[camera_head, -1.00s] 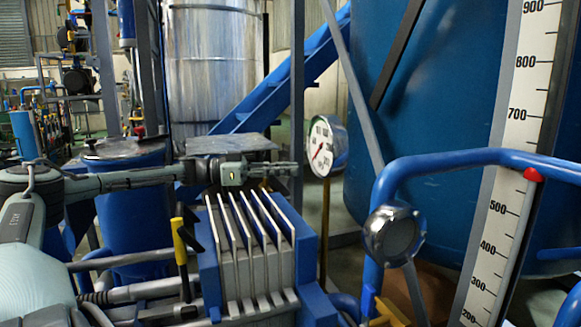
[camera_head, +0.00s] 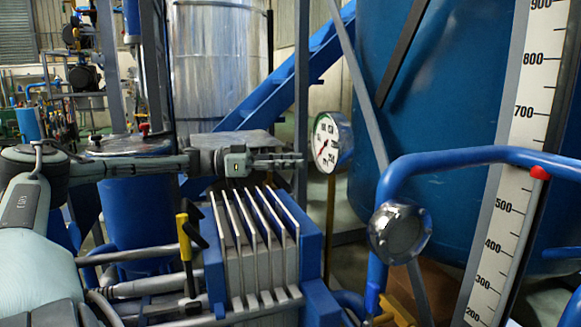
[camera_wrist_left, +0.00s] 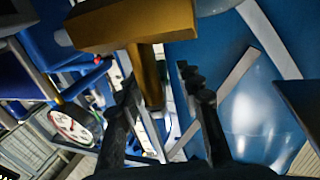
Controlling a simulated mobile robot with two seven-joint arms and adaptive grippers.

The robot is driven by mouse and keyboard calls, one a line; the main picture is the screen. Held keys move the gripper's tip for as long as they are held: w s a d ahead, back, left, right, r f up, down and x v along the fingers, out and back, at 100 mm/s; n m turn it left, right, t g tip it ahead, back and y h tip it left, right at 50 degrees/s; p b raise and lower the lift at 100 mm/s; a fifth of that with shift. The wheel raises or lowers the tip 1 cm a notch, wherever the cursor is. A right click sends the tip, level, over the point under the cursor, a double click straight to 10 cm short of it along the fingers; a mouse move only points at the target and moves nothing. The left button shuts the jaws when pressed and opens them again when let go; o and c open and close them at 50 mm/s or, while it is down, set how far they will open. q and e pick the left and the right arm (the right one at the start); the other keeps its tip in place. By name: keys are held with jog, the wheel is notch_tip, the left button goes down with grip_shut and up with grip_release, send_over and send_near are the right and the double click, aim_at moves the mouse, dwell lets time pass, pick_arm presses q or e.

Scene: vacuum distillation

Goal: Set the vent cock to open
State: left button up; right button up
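My left gripper (camera_head: 285,161) reaches in from the left, above the finned block and left of the round gauge. In the left wrist view its two dark fingers (camera_wrist_left: 165,105) stand apart, open. A yellow bar on a stem (camera_wrist_left: 130,25) is large in that view, with the stem ending near the gap between the fingers; contact cannot be told. In the head view, a lever with a yellow grip (camera_head: 184,237) stands upright left of the finned block. Another yellow piece (camera_head: 392,312) is cut off at the bottom edge. I cannot tell which is the vent cock. My right gripper is not in view.
The finned block (camera_head: 255,250) lies below my left gripper. The round gauge (camera_head: 328,143) stands on a yellow post just beyond the fingertips. A bent blue pipe (camera_head: 470,155), a round metal fitting (camera_head: 397,232) and a tall scale (camera_head: 512,200) crowd the right side.

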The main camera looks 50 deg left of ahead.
pick_arm(q)
notch_tip(320, 180, up, 9)
jog(key=shift+f, duration=0.15)
